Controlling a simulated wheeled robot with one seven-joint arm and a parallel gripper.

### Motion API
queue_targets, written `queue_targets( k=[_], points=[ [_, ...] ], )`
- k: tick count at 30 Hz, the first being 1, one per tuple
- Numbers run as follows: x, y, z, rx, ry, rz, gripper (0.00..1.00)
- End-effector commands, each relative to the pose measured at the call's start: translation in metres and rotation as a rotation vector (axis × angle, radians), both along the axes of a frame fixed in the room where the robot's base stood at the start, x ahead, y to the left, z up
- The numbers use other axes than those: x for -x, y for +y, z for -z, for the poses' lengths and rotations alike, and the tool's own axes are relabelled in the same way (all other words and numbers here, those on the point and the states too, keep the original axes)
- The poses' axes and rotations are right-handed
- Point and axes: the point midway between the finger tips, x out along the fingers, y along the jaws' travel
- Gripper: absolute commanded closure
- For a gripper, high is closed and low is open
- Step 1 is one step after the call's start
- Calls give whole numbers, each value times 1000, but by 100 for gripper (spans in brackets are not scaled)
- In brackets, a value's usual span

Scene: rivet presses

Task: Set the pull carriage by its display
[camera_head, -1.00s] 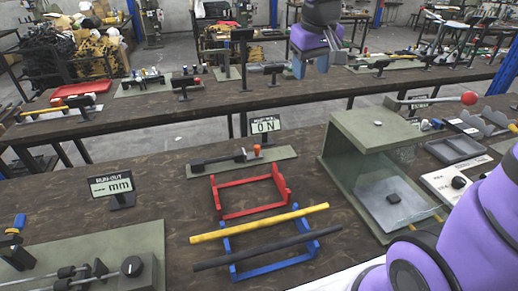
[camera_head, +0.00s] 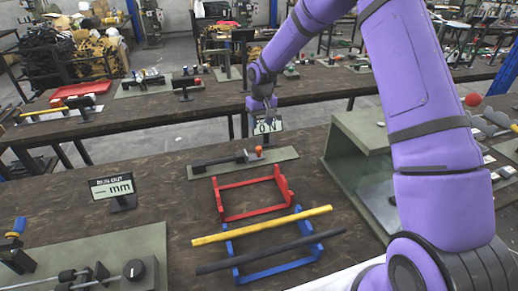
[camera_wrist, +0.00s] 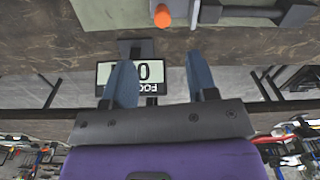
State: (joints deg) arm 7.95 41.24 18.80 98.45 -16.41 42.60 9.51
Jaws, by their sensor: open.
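The pull carriage, a dark bar with an orange knob (camera_head: 259,151), lies on a grey-green plate (camera_head: 283,154) on the near bench. Its display (camera_head: 264,127) stands just behind it and reads 0 N, partly hidden by my arm's end. In the wrist view the display (camera_wrist: 150,72) shows upside down between the fingers, with the orange knob (camera_wrist: 162,16) at the top edge. My gripper (camera_wrist: 160,60) is open and empty, its two blue fingers apart. It is above the carriage by the display, not visibly touching the knob.
A red frame (camera_head: 248,183) and a blue frame (camera_head: 275,268) with a yellow rod (camera_head: 215,238) and a black rod (camera_head: 220,262) lie in front. A RUN-OUT display (camera_head: 112,188) stands left. A green housing (camera_head: 345,165) stands right, partly behind my arm.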

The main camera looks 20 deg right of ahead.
Motion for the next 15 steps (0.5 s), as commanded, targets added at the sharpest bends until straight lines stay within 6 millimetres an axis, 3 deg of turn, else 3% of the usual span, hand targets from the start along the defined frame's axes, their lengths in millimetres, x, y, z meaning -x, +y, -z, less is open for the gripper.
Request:
queue_targets(
  k=[8, 15],
  points=[
    [-6, 3, 26, -11, 12, 0, 47],
    [-5, 4, 65, -10, 15, 1, 47]
  ],
)
